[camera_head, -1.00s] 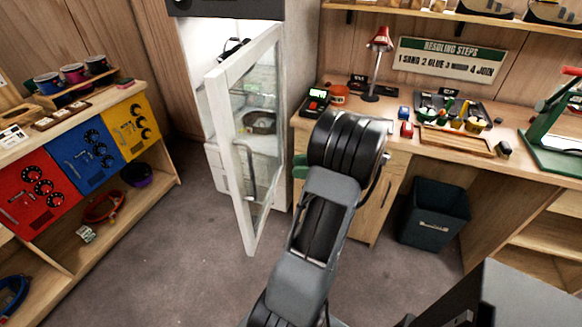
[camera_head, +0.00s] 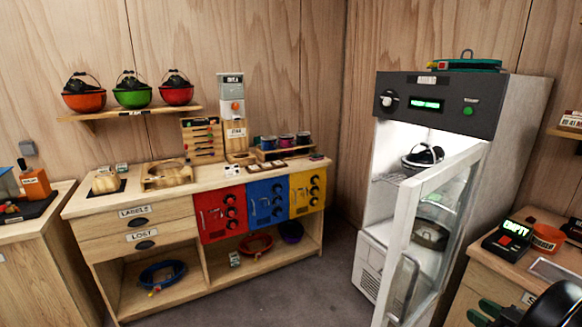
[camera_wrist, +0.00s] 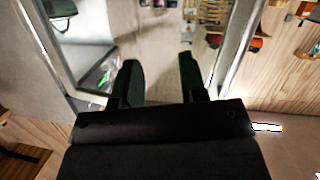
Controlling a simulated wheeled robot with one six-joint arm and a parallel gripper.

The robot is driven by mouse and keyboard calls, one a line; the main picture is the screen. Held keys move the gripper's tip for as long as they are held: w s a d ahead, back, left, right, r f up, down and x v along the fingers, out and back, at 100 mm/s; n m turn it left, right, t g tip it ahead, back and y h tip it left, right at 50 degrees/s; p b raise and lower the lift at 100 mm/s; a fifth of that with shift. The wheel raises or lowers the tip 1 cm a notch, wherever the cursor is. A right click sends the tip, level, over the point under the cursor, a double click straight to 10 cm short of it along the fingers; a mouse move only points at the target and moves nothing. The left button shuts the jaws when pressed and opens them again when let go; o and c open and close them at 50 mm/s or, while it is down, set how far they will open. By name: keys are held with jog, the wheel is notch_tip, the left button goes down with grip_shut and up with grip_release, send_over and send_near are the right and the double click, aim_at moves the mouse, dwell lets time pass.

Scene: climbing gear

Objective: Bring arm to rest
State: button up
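My arm (camera_head: 555,305) shows only in the lower right corner of the head view, its black joint near the right-hand desk. My gripper (camera_wrist: 158,65) is in the wrist view, with its two dark green fingers apart and nothing visible between them. In the head view the green fingers (camera_head: 484,312) show at the bottom edge, just right of the open cabinet door. Most of the arm is outside the head view.
The lit cabinet (camera_head: 433,105) has its glass door (camera_head: 432,235) open towards my arm; a helmet (camera_head: 424,156) is inside. The desk (camera_head: 480,280) is close on the right. A workbench (camera_head: 150,220) stands left. Floor (camera_head: 335,290) between is clear.

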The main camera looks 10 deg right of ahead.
jog(key=d+f+m+g+h, duration=0.1)
jog(key=d+m+g+h, duration=0.4)
jog(key=d+h, duration=0.3)
jog(key=w+a+r+g+y, duration=0.1)
jog(key=a+r+g+y, duration=0.1)
jog(key=a, duration=1.4)
jog(key=w+a+r+n+g+y+p, duration=0.1)
jog(key=a+r+g+y, duration=0.1)
jog(key=a, duration=1.3)
jog(key=w+a+r+g+y+p, duration=0.1)
jog(key=a+r, duration=0.3)
jog(key=a, duration=1.2)
jog(key=shift+w+a+n+g+y, duration=0.15)
jog(key=shift+a+n+g+y, duration=0.2)
jog(key=shift+g+y, duration=0.3)
jog(key=shift+w+d, duration=0.1)
jog(key=shift+c, duration=0.5)
